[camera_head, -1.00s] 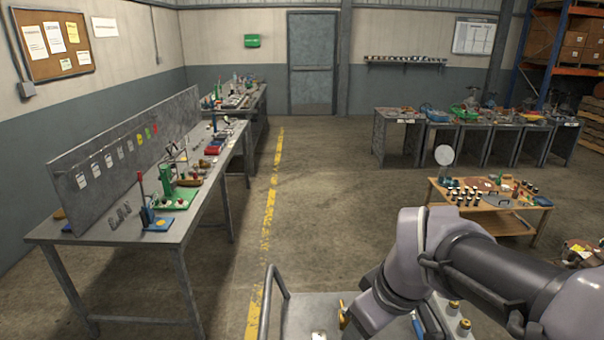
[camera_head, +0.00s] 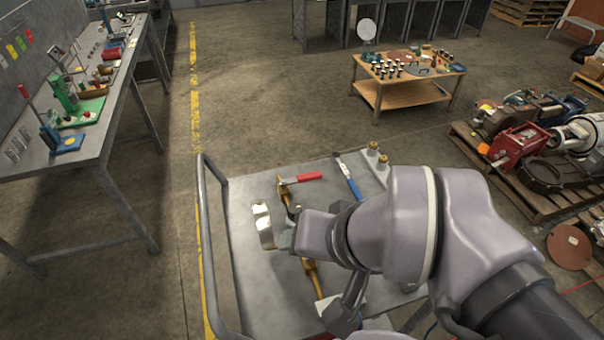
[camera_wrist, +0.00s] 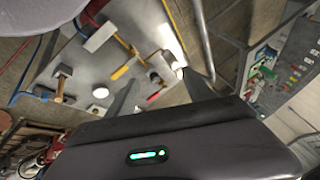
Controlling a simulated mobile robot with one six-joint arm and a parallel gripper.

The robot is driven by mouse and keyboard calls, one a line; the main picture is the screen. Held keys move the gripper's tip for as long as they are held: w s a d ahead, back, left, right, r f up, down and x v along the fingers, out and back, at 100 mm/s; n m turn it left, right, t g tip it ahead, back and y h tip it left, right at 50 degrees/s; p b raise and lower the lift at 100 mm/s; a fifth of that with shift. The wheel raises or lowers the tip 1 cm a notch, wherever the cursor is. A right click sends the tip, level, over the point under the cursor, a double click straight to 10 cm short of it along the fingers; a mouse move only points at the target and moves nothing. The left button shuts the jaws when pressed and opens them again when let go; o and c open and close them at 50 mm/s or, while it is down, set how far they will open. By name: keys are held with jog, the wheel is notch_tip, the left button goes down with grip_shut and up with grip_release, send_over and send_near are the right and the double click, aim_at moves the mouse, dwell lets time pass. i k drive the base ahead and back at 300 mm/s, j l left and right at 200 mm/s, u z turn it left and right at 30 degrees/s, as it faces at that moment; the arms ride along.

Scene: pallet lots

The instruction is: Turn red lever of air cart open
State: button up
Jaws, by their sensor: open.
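The air cart (camera_head: 237,300) is a grey flat top with a tubular rail along its left side. The red lever (camera_head: 305,178) lies roughly crosswise on a brass fitting near the cart's far side. A small red piece, probably this lever, shows in the wrist view (camera_wrist: 156,96). A blue lever (camera_head: 348,180) is to its right. My gripper (camera_head: 265,225) is open and empty above the cart, nearer me and left of the red lever, apart from it. Its fingers also show in the wrist view (camera_wrist: 160,95). My arm hides part of the brass pipe (camera_head: 312,275).
A long workbench (camera_head: 95,160) stands left, beyond a yellow floor line (camera_head: 194,90). A low wooden table (camera_head: 375,95) is behind the cart. A pallet (camera_head: 500,170) with machine parts is at right. The floor between bench and cart is clear.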

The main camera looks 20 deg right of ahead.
aim_at(316, 175)
jog(key=k+j+z, duration=0.1)
jog(key=j, duration=0.25)
jog(key=j+z, duration=0.15)
jog(key=j, duration=0.2)
jog(key=k+j+z, duration=0.1)
jog(key=i+j+z, duration=0.15)
jog(key=j, duration=0.2)
jog(key=i+j+z, duration=0.15)
jog(key=j, duration=0.2)
jog(key=i+j+z, duration=0.2)
jog(key=j, duration=0.2)
jog(key=j+z, duration=0.15)
jog(key=j, duration=0.25)
jog(key=i+j+z, duration=0.15)
jog(key=j, duration=0.25)
jog(key=i+j+z, duration=0.25)
jog(key=i+j, duration=0.15)
